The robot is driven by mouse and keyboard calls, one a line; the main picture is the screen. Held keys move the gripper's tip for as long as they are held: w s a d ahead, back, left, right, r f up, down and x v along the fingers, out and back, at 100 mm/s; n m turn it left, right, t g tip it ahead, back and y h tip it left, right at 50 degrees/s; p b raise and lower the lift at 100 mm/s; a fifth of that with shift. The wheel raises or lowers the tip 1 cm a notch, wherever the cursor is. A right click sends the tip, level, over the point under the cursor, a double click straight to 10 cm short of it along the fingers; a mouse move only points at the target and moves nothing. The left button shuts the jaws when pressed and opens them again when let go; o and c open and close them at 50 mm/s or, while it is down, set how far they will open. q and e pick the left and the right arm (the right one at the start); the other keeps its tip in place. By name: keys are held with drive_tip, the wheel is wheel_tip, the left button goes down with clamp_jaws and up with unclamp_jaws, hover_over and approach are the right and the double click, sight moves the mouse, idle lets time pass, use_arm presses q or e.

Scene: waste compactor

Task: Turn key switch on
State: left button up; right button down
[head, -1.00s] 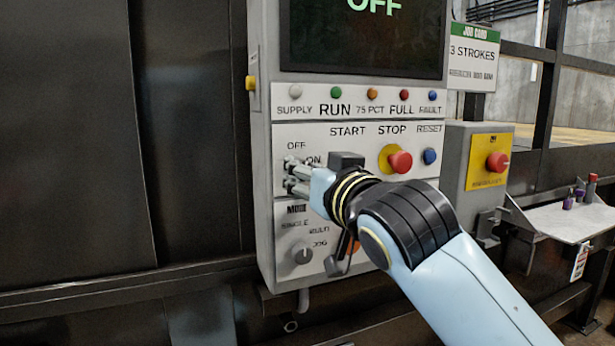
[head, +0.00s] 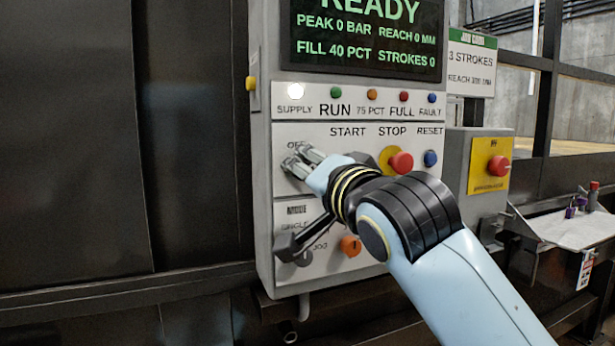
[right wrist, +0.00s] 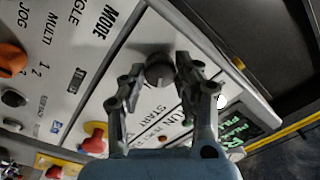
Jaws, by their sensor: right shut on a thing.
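The key switch (right wrist: 159,72) shows in the right wrist view as a dark round knob on the white panel, between my fingertips. In the head view it is hidden behind my right gripper (head: 300,161), at the OFF label left of START. My right gripper (right wrist: 157,82) is shut on the key switch, its fingers tilted and turned. The screen (head: 366,35) reads READY with peak, reach, fill and strokes lines. The white SUPPLY lamp (head: 297,91) is lit. My left gripper is not in view.
The red STOP button (head: 401,163) and blue RESET button (head: 430,158) sit right of my gripper. The mode knob (head: 303,259) and an orange knob (head: 350,246) are below it. A red emergency button (head: 498,165) is on the box to the right.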

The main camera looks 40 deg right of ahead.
drive_tip(key=shift+m, duration=0.3)
drive_tip(key=c, duration=0.9)
unclamp_jaws()
drive_tip(key=shift+c, duration=0.2)
wheel_tip(320, 180, up, 10)
